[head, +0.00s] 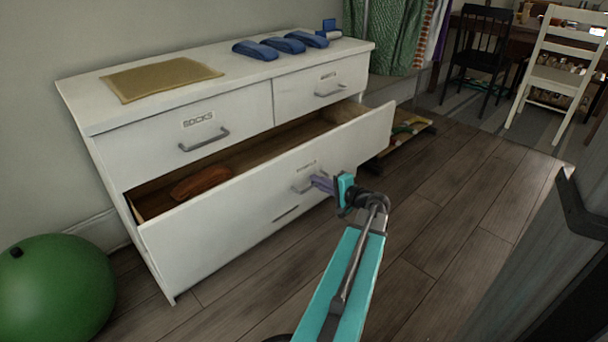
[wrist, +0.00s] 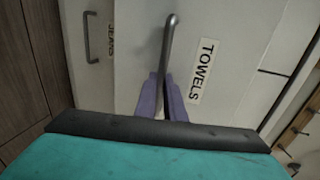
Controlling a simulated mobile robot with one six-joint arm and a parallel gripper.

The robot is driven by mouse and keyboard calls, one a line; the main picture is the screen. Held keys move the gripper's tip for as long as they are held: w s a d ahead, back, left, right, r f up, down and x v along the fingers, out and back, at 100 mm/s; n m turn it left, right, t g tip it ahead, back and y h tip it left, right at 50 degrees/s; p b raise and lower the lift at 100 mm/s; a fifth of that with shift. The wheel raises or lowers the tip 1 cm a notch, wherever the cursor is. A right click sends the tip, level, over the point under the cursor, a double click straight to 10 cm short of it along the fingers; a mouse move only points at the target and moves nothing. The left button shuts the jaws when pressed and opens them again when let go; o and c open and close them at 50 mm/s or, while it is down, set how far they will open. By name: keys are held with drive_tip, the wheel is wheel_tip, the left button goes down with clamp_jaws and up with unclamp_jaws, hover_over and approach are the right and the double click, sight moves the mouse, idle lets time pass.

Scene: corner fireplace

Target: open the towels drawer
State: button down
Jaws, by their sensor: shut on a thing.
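The towels drawer (head: 240,204) is the wide white drawer of the dresser, pulled partly out, with a brown item (head: 201,182) lying inside. Its grey bar handle (wrist: 169,45) runs up the wrist view beside the TOWELS label (wrist: 202,72). My gripper (head: 318,184) has purple fingers at this handle, in front of the drawer face. In the wrist view the fingers (wrist: 162,98) are shut on the handle's near end. The fingers and arm partly cover the handle in the head view.
The SOCKS drawer (head: 200,124) and another top drawer (head: 322,88) are shut. A JEANS drawer handle (wrist: 91,38) shows in the wrist view. A green ball (head: 55,288) stands at left. A low rack (head: 408,132) stands right of the dresser. Wooden floor (head: 440,230) lies clear at right.

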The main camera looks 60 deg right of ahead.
drive_tip(key=f+p+v, duration=0.1)
drive_tip(key=f+v, duration=0.2)
drive_tip(key=v, duration=1.2)
drive_tip(key=shift+s, duration=0.5)
drive_tip(key=shift+a+f, duration=0.1)
drive_tip(key=shift+a, duration=0.05)
drive_tip(key=c, duration=2.1)
unclamp_jaws()
drive_tip(key=shift+s, duration=0.1)
drive_tip(key=shift+p+v, duration=2.25)
drive_tip(key=shift+v, duration=4.55)
drive_tip(key=shift+a, duration=0.1)
